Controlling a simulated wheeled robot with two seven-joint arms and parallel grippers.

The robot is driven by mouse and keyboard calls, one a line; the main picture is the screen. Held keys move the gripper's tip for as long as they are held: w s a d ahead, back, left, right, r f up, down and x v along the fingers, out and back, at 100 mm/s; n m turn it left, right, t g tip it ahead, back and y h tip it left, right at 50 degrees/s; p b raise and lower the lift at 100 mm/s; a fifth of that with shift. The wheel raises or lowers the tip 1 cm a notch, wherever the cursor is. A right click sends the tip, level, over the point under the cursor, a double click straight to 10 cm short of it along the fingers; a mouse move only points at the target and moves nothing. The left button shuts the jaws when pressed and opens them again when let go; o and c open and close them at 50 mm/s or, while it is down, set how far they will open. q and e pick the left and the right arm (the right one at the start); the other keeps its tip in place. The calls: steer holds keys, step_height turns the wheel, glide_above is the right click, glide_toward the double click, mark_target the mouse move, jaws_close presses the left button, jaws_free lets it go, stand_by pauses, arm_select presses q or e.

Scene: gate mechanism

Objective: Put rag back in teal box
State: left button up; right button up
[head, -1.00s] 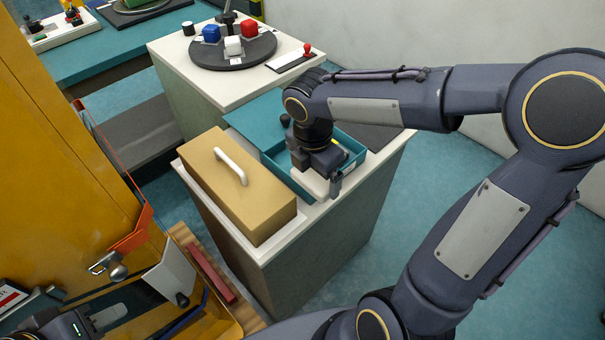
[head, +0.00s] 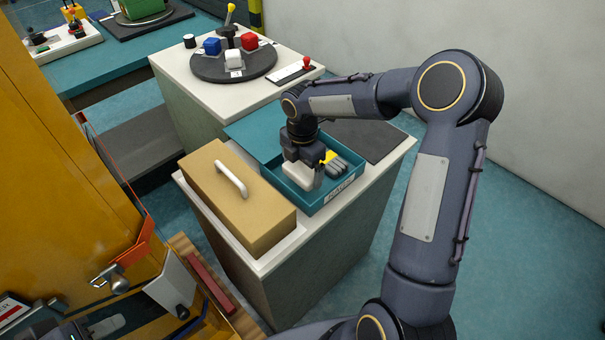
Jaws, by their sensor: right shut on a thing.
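The teal box (head: 345,190) stands open on the white-topped cabinet, with a label on its front wall. My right gripper (head: 303,188) points down into the left part of the box. A grey item with a yellow part (head: 343,163) lies in the box to the right of the gripper. My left gripper (head: 88,328) is only partly in view at the bottom left; its jaws cannot be read.
A tan lid-like block with a white handle (head: 240,195) is close left of the teal box. A dark mat (head: 375,140) lies behind right. A turntable with coloured cubes (head: 235,62) stands on the cabinet behind. A yellow cabinet (head: 60,180) fills the left side.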

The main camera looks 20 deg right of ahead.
mark_target(302, 166)
steer(key=f, duration=0.4)
steer(key=shift+w+d+f, duration=0.1)
steer(key=shift+w+d, duration=0.1)
steer(key=shift+w, duration=0.2)
steer(key=o, duration=0.6)
step_height(302, 166, up, 11)
steer(key=shift+f, duration=0.1)
steer(key=shift+s+r, duration=0.1)
steer(key=shift+r, duration=0.55)
steer(key=s+r+m+t+y, duration=0.1)
steer(key=s+r+m+t, duration=0.15)
steer(key=s+m, duration=0.65)
steer(key=s+r+m+t+y, duration=0.1)
steer(key=s+r+m, duration=0.3)
steer(key=s+m, duration=0.5)
steer(key=s+a+m, duration=0.1)
steer(key=s+m, duration=0.1)
steer(key=s, duration=0.1)
steer(key=s+a+f+m+t+y, duration=0.1)
steer(key=s, duration=0.2)
steer(key=s+a+f+m+t, duration=0.1)
steer(key=s+a+m, duration=0.1)
steer(key=s, duration=0.1)
steer(key=shift+f+m+y, duration=0.25)
steer(key=shift+m+y, duration=0.05)
steer(key=shift+y, duration=0.1)
